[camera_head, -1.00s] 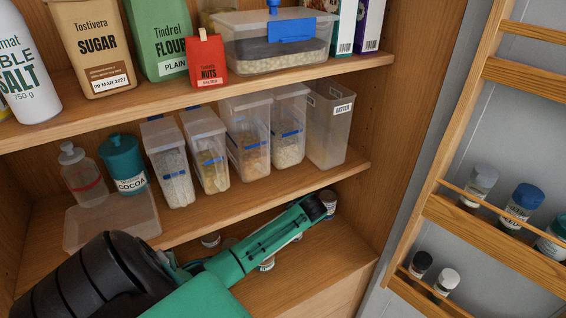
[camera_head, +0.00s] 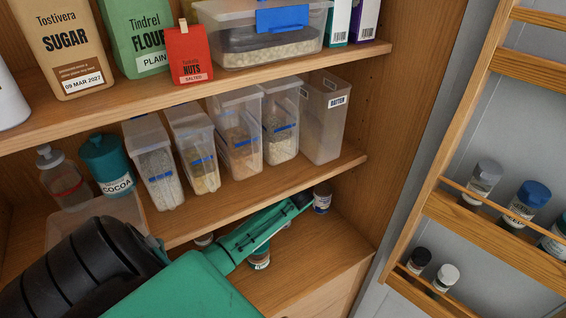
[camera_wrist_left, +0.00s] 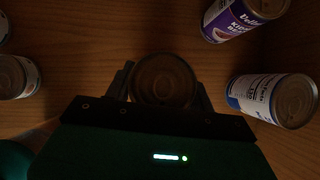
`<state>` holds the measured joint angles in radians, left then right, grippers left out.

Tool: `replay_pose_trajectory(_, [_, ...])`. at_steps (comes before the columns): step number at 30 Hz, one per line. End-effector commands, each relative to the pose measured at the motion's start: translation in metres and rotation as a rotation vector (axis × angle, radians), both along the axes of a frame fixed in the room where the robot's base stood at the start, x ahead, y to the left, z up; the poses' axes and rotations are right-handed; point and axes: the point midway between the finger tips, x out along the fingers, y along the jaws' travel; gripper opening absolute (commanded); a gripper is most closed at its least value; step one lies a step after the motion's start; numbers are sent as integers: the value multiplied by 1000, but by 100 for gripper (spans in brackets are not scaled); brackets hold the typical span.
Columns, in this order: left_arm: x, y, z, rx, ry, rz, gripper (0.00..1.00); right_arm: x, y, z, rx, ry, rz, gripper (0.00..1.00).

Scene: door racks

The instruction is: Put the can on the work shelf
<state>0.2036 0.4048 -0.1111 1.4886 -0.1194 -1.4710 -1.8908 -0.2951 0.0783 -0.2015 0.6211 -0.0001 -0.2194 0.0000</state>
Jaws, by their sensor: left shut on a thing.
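My left gripper (camera_head: 296,200) reaches from the left into the lowest visible shelf space, which has a wooden floor (camera_head: 310,258). In the left wrist view, my left gripper (camera_wrist_left: 163,95) has its fingers on both sides of a dark, shadowed can (camera_wrist_left: 163,78), seen end-on. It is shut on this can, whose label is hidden. In the head view I cannot pick out the held can. A blue and white can (camera_wrist_left: 268,98) stands to its right, a purple kidney bean can (camera_wrist_left: 240,18) at upper right, and another can (camera_wrist_left: 18,77) at left. My right gripper is not in view. I cannot tell which shelf is the work shelf.
A can (camera_head: 322,200) stands just beyond the gripper in the head view, another can (camera_head: 259,258) below the arm. The middle shelf (camera_head: 210,215) overhead holds clear containers (camera_head: 240,145) and a cocoa jar (camera_head: 108,165). A door rack (camera_head: 480,230) with jars is at right.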

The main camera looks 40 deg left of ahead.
Motion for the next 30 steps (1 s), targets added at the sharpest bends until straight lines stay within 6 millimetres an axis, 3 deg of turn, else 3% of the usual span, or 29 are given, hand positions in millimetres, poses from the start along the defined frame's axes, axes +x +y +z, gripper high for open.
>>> replay_pose_trajectory(1, [1, 1, -1, 2, -1, 1, 19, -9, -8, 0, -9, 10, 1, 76])
replay_pose_trajectory(2, [0, 1, -1, 1, -1, 1, 61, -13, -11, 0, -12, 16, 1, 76])
replay_pose_trajectory(4, [0, 1, 0, 1, -1, 1, 74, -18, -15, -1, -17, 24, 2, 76])
replay_pose_trajectory(5, [0, 1, 0, 1, -1, 1, 77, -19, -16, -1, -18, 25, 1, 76])
replay_pose_trajectory(16, [1, 0, 7, 0, -4, 2, 77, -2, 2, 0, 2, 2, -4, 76])
replay_pose_trajectory(20, [-1, -4, 11, 2, -5, -1, 77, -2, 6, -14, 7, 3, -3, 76])
replay_pose_trajectory(30, [-31, -77, 12, 0, -3, -2, 77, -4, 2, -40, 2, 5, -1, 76])
